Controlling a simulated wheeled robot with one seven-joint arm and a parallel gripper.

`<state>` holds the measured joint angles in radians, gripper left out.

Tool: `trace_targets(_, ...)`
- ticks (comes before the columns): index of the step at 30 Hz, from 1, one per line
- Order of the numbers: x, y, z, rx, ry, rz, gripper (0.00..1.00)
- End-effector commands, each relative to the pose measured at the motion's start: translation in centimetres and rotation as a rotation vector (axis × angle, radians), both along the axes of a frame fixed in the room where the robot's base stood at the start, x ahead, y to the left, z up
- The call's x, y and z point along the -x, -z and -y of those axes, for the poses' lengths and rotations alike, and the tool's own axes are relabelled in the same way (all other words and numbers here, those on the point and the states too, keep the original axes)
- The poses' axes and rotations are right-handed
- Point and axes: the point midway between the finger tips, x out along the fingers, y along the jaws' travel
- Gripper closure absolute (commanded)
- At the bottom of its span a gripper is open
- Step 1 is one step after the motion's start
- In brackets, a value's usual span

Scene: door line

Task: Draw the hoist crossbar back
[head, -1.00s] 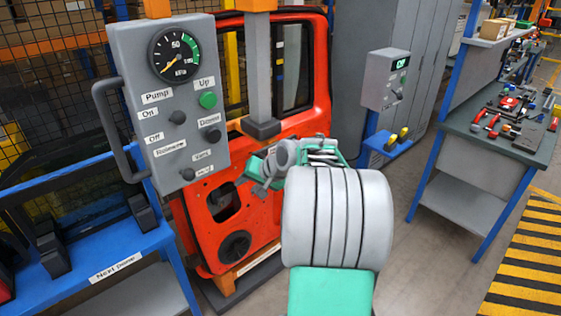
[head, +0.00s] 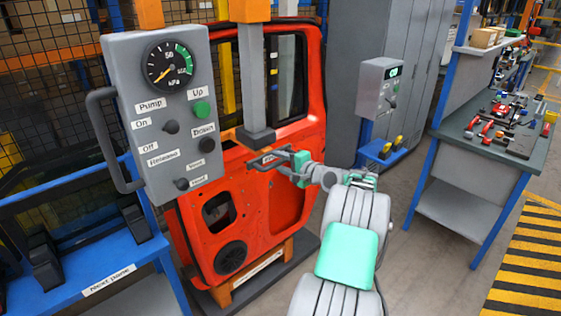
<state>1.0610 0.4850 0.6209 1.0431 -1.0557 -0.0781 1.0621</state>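A grey control panel (head: 165,110) with a gauge and labelled knobs hangs at the left in the head view. A dark grey bar handle (head: 110,140) runs down its left side. A grey upright post (head: 254,85) hangs under an orange part, with a dark block at its lower end, before a red car door (head: 265,205). I cannot tell which part is the hoist crossbar. My gripper (head: 266,163) is in front of the door, just below the post's dark block and right of the panel. Its fingers look spread, with nothing visible between them. It is apart from the handle.
A blue rack (head: 85,275) with dark holders stands at the lower left. A grey box on a blue stand (head: 382,85) is right of the door. A workbench with tools (head: 490,135) is at the right. Floor between stand and bench is clear.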

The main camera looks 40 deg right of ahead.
Motion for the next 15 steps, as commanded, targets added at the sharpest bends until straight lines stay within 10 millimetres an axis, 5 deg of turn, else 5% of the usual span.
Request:
trace_targets(3,0.04,0.03,0.01,0.000,0.000,0.000,0.61)
trace_targets(15,0.06,0.03,-0.01,0.000,0.000,-0.001,0.93)
